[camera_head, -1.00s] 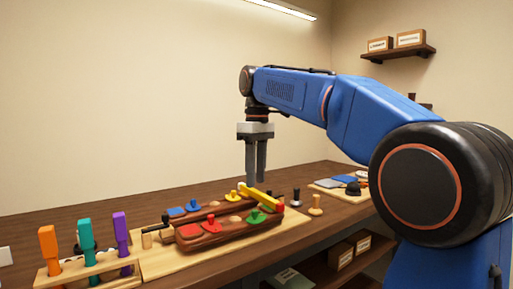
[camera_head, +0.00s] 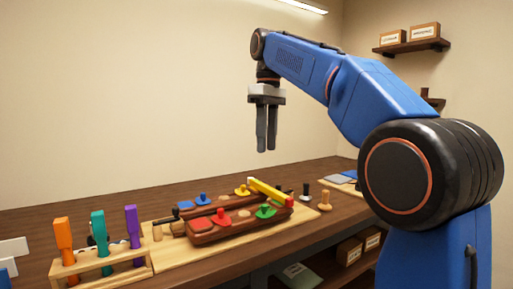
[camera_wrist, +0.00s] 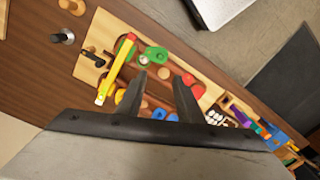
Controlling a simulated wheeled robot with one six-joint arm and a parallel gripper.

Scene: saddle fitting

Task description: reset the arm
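My blue arm reaches over the workbench in the head view. My gripper (camera_head: 266,149) points down and hangs in the air above the wooden board (camera_head: 160,262), clear of everything on it. In the wrist view, my gripper (camera_wrist: 164,76) has its two dark fingers apart with nothing held between them. Below are two red-brown wooden blocks; the front one (camera_head: 235,228) carries red and green pieces. A yellow bar (camera_head: 270,192) with a red end lies across the blocks. It also shows in the wrist view (camera_wrist: 117,68), to the left of the fingers.
A wooden rack (camera_head: 100,272) holds orange, teal and purple handled tools at the left. A black-topped peg (camera_head: 306,191) and a wooden peg (camera_head: 325,200) stand right of the board. Boxes sit on a wall shelf (camera_head: 408,48). The air around my gripper is free.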

